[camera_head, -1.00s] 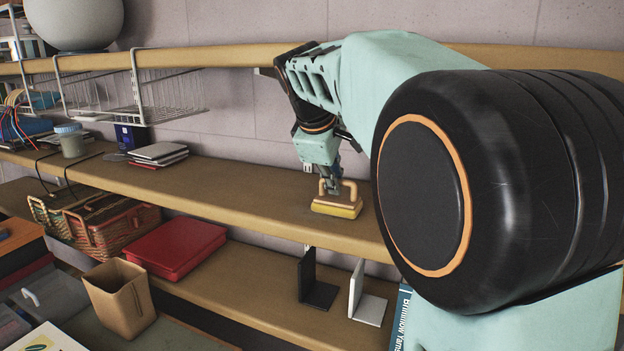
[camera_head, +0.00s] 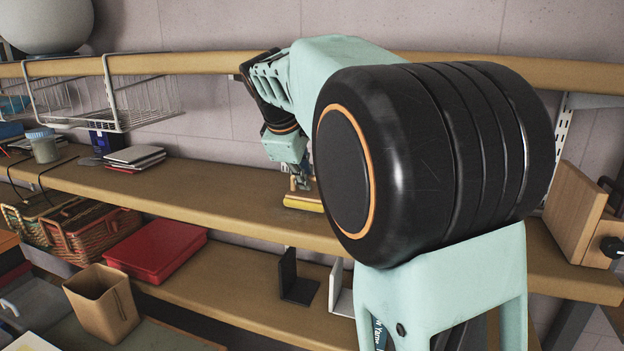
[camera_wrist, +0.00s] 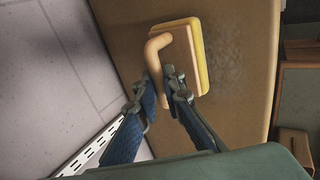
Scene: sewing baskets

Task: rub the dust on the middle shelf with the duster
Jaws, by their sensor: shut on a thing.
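The duster (camera_head: 303,203) is a pale block with a yellow edge and a tan bent handle. It appears to rest flat on the middle shelf (camera_head: 190,190), partly hidden by my arm in the head view. My gripper (camera_head: 301,184) is shut on its handle from above. In the wrist view, my gripper (camera_wrist: 162,82) has its fingers around the lower end of the handle, and the duster (camera_wrist: 198,58) lies against the shelf surface. A faint grey mottled patch, likely the dust (camera_wrist: 230,58), shows on the shelf just right of the duster.
A red box (camera_head: 155,250) and a black bookend (camera_head: 297,280) stand below. A wooden item (camera_head: 575,215) is at right. The shelf between notebooks and duster is clear.

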